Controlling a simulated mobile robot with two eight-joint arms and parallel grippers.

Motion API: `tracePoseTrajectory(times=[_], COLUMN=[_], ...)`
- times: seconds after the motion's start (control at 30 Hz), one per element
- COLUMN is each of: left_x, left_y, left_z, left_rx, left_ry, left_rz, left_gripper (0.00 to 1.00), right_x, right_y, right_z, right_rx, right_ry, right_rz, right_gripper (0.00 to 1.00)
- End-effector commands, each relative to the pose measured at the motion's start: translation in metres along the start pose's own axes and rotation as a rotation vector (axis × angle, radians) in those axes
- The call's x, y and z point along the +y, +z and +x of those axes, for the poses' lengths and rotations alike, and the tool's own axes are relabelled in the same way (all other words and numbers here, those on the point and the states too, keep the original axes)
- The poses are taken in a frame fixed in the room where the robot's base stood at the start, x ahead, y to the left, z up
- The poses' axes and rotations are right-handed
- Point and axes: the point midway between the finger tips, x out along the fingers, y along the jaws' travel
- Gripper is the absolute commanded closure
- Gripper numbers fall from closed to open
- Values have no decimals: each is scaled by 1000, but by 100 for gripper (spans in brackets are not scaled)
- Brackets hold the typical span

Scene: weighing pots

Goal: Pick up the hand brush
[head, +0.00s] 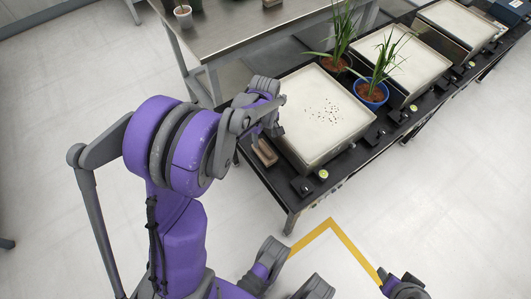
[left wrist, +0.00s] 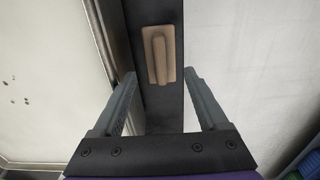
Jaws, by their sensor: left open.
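The hand brush (head: 265,152) has a light wooden back and handle. It lies on the black bench, beside the left side of the nearest weighing tray. In the left wrist view the brush (left wrist: 166,75) lies on the dark strip, just beyond the fingertips and lined up with the gap between them. My left gripper (left wrist: 159,77) is open and empty above the bench. In the head view the left gripper (head: 271,128) is over the brush's end of the bench, its fingers partly hidden by my wrist. No fingers of my right gripper show.
The nearest pale tray (head: 295,143) has dark specks on it and stands close beside the brush. A potted plant in a blue pot (head: 371,92) and another in a brown pot (head: 336,63) stand behind. A steel table (head: 235,30) is at the back.

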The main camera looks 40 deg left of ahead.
Motion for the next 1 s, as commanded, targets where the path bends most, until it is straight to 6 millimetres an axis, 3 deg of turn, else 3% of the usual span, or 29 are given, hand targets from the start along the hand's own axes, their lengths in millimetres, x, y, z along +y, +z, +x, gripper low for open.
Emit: tracePoseTrajectory(times=[0.27,0.6,0.9,0.93,1.0], left_x=[0,1,0,0,0], left_y=[0,0,0,0,0], left_z=[23,74,78,78,78], left_rx=[0,0,1,1,1], left_ry=[0,1,1,1,1], left_rz=[1,1,1,1,1], left_gripper=[24,24,24,26,38], right_x=[0,0,0,0,0], right_y=[2,8,8,8,8], right_z=[8,24,25,25,25], right_rx=[-3,-9,-9,-9,-9], right_ry=[0,0,0,0,0], right_rz=[0,0,0,0,0], right_gripper=[50,50,50,50,50])
